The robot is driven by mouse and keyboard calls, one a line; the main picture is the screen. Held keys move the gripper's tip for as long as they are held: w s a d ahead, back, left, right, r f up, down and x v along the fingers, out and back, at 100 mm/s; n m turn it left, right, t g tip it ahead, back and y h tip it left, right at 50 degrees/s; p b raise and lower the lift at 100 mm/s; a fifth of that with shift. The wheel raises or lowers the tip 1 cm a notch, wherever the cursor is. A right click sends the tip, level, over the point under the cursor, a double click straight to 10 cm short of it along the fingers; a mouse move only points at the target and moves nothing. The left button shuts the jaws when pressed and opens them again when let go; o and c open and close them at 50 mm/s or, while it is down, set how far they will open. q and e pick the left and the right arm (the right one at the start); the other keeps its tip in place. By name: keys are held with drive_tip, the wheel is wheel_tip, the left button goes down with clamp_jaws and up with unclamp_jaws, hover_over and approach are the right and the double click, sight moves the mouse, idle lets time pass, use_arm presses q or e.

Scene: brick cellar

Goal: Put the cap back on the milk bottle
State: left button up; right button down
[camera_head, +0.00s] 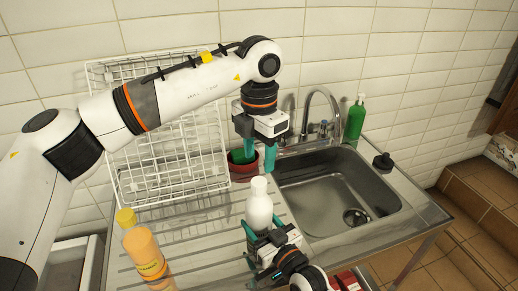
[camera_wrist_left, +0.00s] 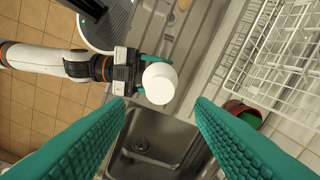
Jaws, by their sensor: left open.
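The white milk bottle (camera_head: 259,210) stands upright on the ribbed drainboard, left of the sink. A white cap (camera_head: 258,184) appears to sit on its mouth; in the left wrist view the cap (camera_wrist_left: 159,80) shows from above as a pale disc. Whether it is fully seated I cannot tell. My right gripper (camera_head: 262,230) has its teal fingers on both sides of the bottle body and appears closed on it. My left gripper (camera_head: 256,160) is open and empty, pointing down above the bottle, apart from the cap. No other cap shows loose.
A white wire dish rack (camera_head: 165,150) and a red pot (camera_head: 243,168) stand behind. An orange bottle (camera_head: 146,252) with a yellow cap is at left. The steel sink (camera_head: 335,190) with its tap (camera_head: 322,100) lies right, with a green dispenser (camera_head: 356,120) and black object (camera_head: 383,162) beside it.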

sight(259, 181)
use_arm(q)
wheel_tip(259, 181, down, 7)
drive_tip(key=shift+f, duration=0.15)
idle(0.4)
clamp_jaws()
idle(0.3)
drive_tip(key=shift+o, duration=0.3)
unclamp_jaws()
wheel_tip(259, 181, up, 12)
